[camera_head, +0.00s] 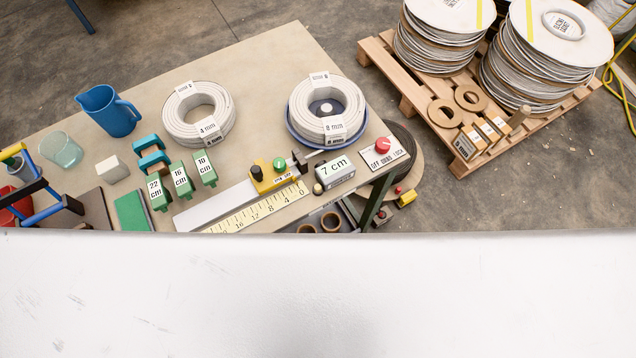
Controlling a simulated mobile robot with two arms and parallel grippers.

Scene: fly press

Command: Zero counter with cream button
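The counter (335,172) is a small grey box at the front right of the bench, with a white face reading "7 cm". A small round cream button (318,188) sits at its left end, beside the yellow block of the measuring rule. Nothing touches the button. Neither of my grippers shows in the head view. A broad white surface fills the lower part of the picture and hides the near side of the bench.
Left of the counter are a rule (262,205) and a yellow stop block (272,176) with black and green knobs. Right of it is a red-knobbed box (383,152). Cable coils (198,114) and (326,108) stand behind. A blue jug (107,110) stands left.

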